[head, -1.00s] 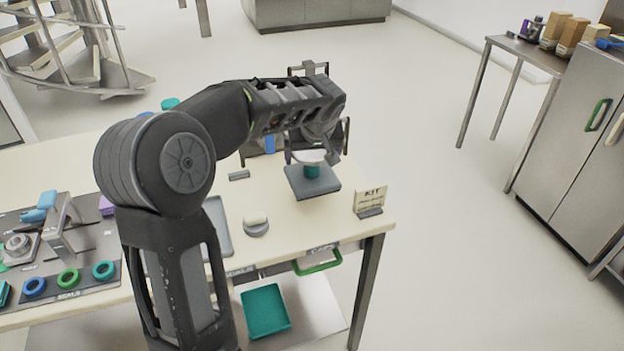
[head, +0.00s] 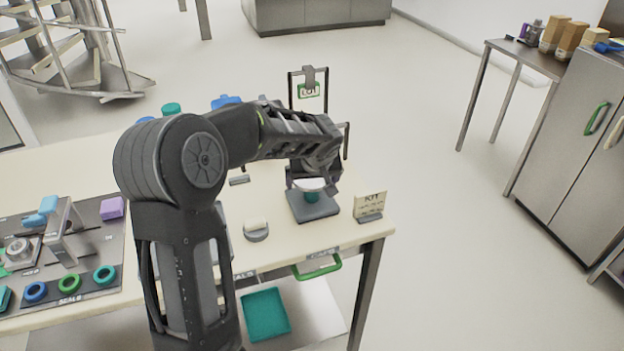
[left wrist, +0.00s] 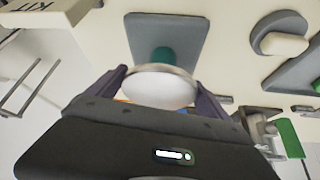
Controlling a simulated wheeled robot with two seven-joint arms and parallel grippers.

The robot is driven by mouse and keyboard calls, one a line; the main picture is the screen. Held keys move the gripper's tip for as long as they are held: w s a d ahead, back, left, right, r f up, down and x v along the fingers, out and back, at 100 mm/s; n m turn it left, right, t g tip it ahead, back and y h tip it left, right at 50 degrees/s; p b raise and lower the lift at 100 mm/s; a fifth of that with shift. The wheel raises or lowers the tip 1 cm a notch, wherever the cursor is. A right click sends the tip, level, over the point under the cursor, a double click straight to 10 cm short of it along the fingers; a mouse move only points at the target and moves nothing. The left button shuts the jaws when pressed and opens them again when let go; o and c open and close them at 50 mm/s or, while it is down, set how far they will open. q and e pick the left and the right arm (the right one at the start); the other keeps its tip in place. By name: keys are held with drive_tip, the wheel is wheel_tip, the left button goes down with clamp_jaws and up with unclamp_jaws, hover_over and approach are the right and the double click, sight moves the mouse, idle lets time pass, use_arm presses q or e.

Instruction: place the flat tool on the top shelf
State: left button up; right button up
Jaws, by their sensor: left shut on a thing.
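My left gripper (head: 312,180) is above the right end of the table, shut on a white round knob (left wrist: 158,90). Below the knob are a teal stem (head: 312,197) and a flat grey square plate (head: 313,211). I take this piece to be the flat tool. In the left wrist view the fingers sit on both sides of the knob, and the plate (left wrist: 190,32) shows beyond it. The plate is low over or on the tabletop; I cannot tell if it touches. I cannot identify the top shelf for sure. My right gripper is not in view.
A KIT sign (head: 369,205) stands just right of the plate. A dark upright frame (head: 292,90) stands behind. A teal tray (head: 266,313) lies on the lower shelf. Open floor lies right of the table.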

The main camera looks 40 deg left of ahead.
use_arm(q)
drive_tip(key=shift+w+r, duration=0.1)
drive_tip(key=shift+r, duration=0.05)
drive_tip(key=o, duration=1.8)
drive_tip(key=shift+s+d+r, duration=0.15)
drive_tip(key=shift+s+r, duration=0.05)
drive_tip(key=shift+r, duration=0.1)
drive_tip(key=b+v, duration=0.2)
drive_tip(key=v, duration=0.9)
drive_tip(key=shift+r, duration=0.15)
